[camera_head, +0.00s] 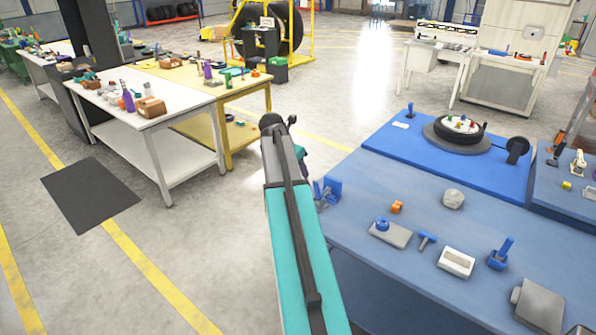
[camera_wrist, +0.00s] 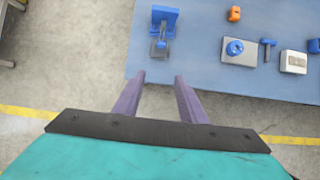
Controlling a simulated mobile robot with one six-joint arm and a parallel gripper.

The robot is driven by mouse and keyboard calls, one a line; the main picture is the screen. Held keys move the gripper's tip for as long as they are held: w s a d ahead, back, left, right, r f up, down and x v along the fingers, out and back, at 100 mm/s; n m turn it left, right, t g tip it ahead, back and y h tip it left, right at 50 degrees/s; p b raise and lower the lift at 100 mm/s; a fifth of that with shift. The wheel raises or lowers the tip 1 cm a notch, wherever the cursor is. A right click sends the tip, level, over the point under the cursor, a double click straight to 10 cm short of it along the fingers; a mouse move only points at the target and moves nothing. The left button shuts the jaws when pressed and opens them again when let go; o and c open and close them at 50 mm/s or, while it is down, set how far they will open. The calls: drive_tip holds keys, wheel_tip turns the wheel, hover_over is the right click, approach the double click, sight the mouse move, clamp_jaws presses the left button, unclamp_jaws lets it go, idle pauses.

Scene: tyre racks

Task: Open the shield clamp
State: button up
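A blue clamp-like fixture (camera_wrist: 164,20) with a grey part at its front stands near the left edge of the blue table in the wrist view. In the head view this blue fixture (camera_head: 329,193) shows just right of my arm, at the table edge. No label confirms that it is the shield clamp. My gripper (camera_wrist: 160,77) has two purple fingers spread apart with nothing between them. It points at the fixture from the table's front edge in the wrist view, apart from it. In the head view my teal arm hides the fingers.
The blue table (camera_head: 420,225) also holds an orange block (camera_head: 397,206), a grey plate with a blue knob (camera_head: 390,233), a blue hammer-shaped piece (camera_head: 427,241), a white box (camera_head: 456,262) and a blue lever piece (camera_head: 500,254). A tyre (camera_head: 454,137) lies behind.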

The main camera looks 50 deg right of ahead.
drive_tip(key=shift+f, duration=0.1)
drive_tip(key=c, duration=0.5)
drive_tip(key=a+f+m, duration=0.1)
drive_tip(key=a+f, duration=0.3)
drive_tip(key=f, duration=0.2)
drive_tip(key=w+a+f+m+y+b, duration=0.1)
drive_tip(key=a+f, duration=0.4)
drive_tip(key=f, duration=0.1)
drive_tip(key=a+f+m+y+b, duration=0.1)
drive_tip(key=a+f, duration=0.4)
drive_tip(key=f, duration=0.2)
drive_tip(key=shift+w+a+m+g, duration=0.2)
drive_tip(key=shift+a+m+g, duration=0.1)
drive_tip(key=shift+m, duration=0.1)
clamp_jaws()
drive_tip(key=s+a+f+m+g+y+b, duration=0.2)
drive_tip(key=s+a+f+m, duration=0.35)
drive_tip(key=a+f, duration=0.8)
drive_tip(key=s+a+f+m+g+y+b, duration=0.1)
drive_tip(key=s+a+f+m+b, duration=0.15)
drive_tip(key=s+a+f, duration=0.9)
drive_tip(key=s+a+f+m+g+b, duration=0.2)
drive_tip(key=s+a+f+m, duration=0.5)
drive_tip(key=s+a+f, duration=0.4)
drive_tip(key=s, duration=0.3)
drive_tip(key=shift+a+f+g+y, duration=0.3)
drive_tip(key=shift+a+f, duration=0.05)
drive_tip(key=shift+a, duration=0.05)
